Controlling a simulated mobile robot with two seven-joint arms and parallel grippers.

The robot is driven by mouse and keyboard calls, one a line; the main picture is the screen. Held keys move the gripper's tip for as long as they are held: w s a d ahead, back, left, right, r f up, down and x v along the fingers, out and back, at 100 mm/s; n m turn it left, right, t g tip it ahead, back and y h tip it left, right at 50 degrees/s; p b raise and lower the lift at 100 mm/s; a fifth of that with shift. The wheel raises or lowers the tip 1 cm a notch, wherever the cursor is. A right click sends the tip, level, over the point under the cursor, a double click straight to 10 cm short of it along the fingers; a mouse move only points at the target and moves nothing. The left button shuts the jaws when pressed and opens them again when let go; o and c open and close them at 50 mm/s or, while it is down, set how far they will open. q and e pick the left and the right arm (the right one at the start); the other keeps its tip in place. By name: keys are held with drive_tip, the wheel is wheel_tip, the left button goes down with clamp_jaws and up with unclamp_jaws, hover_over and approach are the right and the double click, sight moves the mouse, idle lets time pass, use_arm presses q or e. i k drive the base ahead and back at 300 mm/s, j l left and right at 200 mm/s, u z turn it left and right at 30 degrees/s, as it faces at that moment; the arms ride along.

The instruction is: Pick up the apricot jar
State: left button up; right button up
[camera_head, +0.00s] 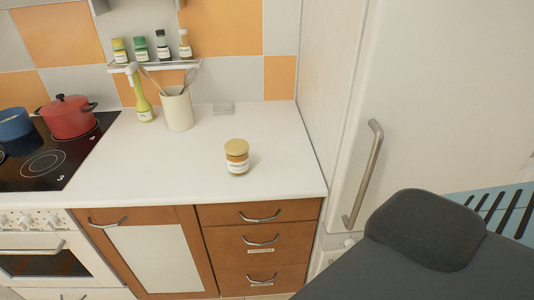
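A small jar (237,158) with a gold-coloured lid, brownish-orange contents and a white label stands upright on the white countertop (190,170), fairly near the front edge. It is the only jar standing on the open counter; its label is too small to read. Neither of my grippers shows in the head view.
A white holder with utensils (178,109) and a yellow-green bottle (143,100) stand at the back. A stove (45,155) with a red pot (69,117) and a blue pot (15,123) is at left. A white fridge (410,110) with a long handle (364,175) rises at right.

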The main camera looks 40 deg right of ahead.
sight(236, 150)
drive_tip(key=i+j+z, duration=0.1)
drive_tip(key=z, duration=0.3)
drive_tip(key=i+j+z, duration=0.1)
drive_tip(key=j+z, duration=0.35)
drive_tip(key=z, duration=0.3)
drive_tip(key=i+j+z, duration=0.1)
drive_tip(key=j+z, duration=1)
